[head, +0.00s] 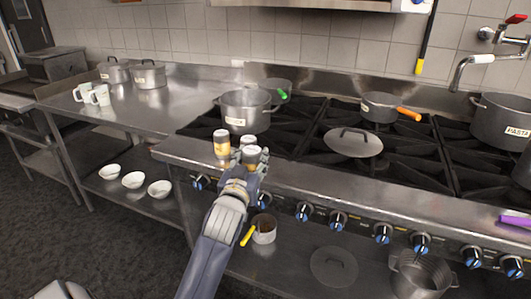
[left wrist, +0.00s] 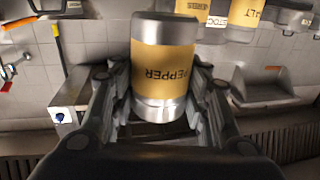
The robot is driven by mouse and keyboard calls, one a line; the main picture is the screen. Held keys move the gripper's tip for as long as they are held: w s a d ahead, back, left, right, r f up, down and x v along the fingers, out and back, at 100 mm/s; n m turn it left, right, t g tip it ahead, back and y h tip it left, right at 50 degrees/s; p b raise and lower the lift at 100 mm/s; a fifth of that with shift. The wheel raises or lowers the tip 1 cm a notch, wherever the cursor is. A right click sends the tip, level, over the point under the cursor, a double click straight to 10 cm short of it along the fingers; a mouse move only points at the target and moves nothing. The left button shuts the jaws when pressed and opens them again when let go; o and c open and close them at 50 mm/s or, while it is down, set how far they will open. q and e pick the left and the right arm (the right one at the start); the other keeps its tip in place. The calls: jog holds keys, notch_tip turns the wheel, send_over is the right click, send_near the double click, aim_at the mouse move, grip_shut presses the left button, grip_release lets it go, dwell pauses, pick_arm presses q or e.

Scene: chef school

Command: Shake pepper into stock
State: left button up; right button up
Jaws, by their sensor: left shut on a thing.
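The pepper shaker (left wrist: 163,68) has a yellow label and silver ends. It stands between the two fingers of my left gripper (left wrist: 160,115), which is shut on it. In the head view my left gripper (head: 250,160) is at the front edge of the stove, with shaker tops close around it. A STOCK label also shows at the upper right of the left wrist view. My right gripper is not in view.
A yellow-labelled shaker (head: 222,145) stands just left of my gripper. Another pan (head: 380,107), a lid (head: 353,142) and the pasta pot (head: 500,122) are on the stove to the right. The steel counter (head: 185,95) at left has clear room beside the mugs (head: 100,95).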

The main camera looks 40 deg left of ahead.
aim_at(245, 161)
pick_arm(q)
jog(key=shift+s+r, duration=0.15)
jog(key=shift+s, duration=1.05)
jog(key=shift+s+r, duration=0.25)
jog(key=shift+s, duration=0.05)
notch_tip(245, 161, up, 5)
jog(key=p, duration=0.5)
jog(key=shift+s+f, duration=0.1)
jog(key=shift+f, duration=0.1)
